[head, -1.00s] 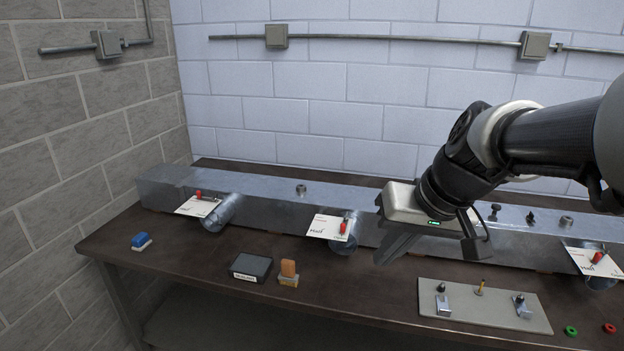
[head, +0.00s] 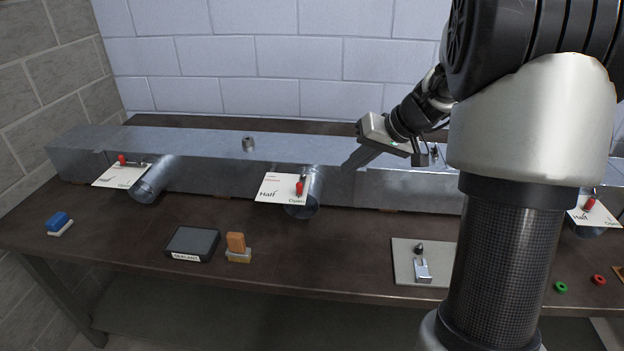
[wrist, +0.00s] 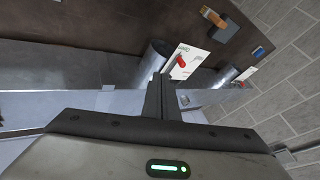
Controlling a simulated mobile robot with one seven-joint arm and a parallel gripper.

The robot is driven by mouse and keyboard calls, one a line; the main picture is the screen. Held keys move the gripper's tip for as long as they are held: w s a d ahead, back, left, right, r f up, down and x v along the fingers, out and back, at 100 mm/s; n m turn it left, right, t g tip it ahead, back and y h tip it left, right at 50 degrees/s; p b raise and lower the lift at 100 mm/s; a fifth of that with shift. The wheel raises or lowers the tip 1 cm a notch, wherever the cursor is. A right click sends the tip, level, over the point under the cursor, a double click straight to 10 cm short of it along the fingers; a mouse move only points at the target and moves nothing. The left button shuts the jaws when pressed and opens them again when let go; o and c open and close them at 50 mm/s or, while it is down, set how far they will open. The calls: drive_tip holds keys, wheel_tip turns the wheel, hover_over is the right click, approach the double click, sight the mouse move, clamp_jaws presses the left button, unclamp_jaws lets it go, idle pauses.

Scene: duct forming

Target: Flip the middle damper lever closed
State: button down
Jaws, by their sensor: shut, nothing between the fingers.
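The middle damper lever (head: 300,186) has a red grip and sits on a white card (head: 279,188) with "Half" and "Open" printed on it. The grip points down toward the "Open" side. The card is fixed at a round branch pipe (head: 311,194) on the long grey metal duct (head: 220,150). My gripper (head: 350,167) is shut and empty, to the right of the lever and a little higher, apart from it. In the wrist view the red lever (wrist: 181,61) is just beyond and right of my shut fingertips (wrist: 160,78).
Another red lever (head: 122,160) is at the left and one (head: 590,203) at the right. On the bench are a dark box (head: 192,243), an orange block (head: 236,242), a blue block (head: 58,221), a grey plate (head: 405,262) and green (head: 561,287) and red (head: 598,280) rings.

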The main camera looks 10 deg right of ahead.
approach(303, 191)
wheel_tip(303, 191, down, 3)
drive_tip(key=w, duration=0.2)
drive_tip(key=shift+w+a+f, duration=0.1)
drive_tip(key=shift+a+f, duration=0.15)
drive_tip(key=shift+a, duration=0.6)
drive_tip(key=shift+a, duration=0.1)
drive_tip(key=shift+a+m, duration=0.2)
drive_tip(key=shift+m, duration=0.2)
